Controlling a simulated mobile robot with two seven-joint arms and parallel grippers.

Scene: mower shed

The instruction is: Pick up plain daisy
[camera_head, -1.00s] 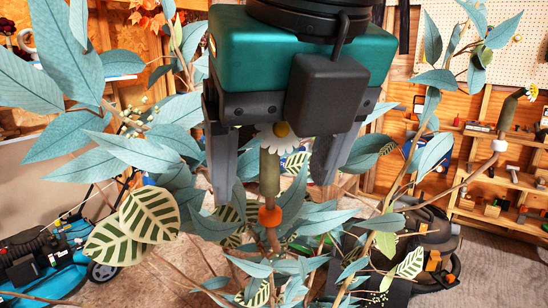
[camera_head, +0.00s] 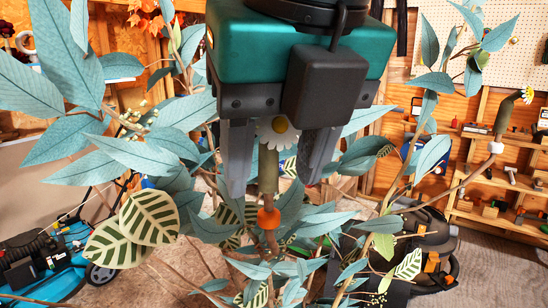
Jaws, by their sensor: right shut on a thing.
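The gripper body hides part of the flower. A second daisy (camera_head: 527,95) bends over at the far right, on an olive stem with a white collar (camera_head: 496,147). My left gripper is not in view.
Blue-green leaves (camera_head: 145,152) and striped leaves (camera_head: 148,217) crowd around the gripper on both sides. A blue mower (camera_head: 45,265) stands at lower left. Wooden shelves (camera_head: 510,190) and a pegboard (camera_head: 490,45) are at the back right.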

